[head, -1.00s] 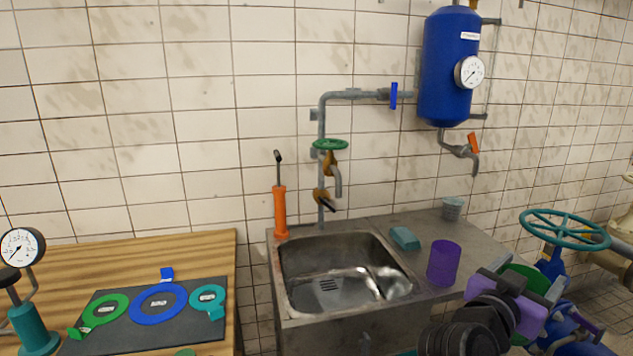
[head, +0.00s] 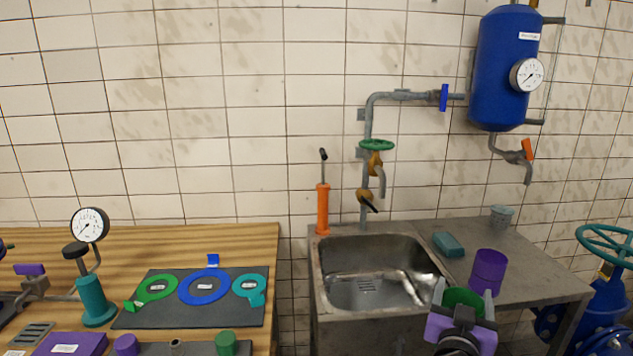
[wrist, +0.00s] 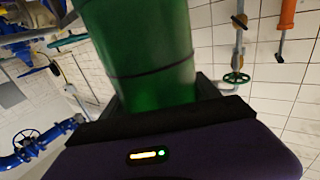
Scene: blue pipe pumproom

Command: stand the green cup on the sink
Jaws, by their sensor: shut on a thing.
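My gripper (head: 463,313) is shut on the green cup (head: 462,298), low at the right of the head view, in front of the sink's front edge. The cup fills the middle of the wrist view (wrist: 145,50), between the dark fingers. In the head view my gripper hides most of the cup. The steel sink (head: 320,295) has a square basin at its left and a flat drainboard (head: 520,255) at its right. The held cup appears apart from the sink, though its height above it is hard to tell.
On the drainboard stand a purple cup (head: 488,272), a teal sponge-like block (head: 448,245) and a small grey cup (head: 501,216). An orange pump (head: 322,208) stands at the basin's back left corner. A green-handled tap (head: 376,165) hangs over the basin. A wooden bench (head: 230,245) is at the left.

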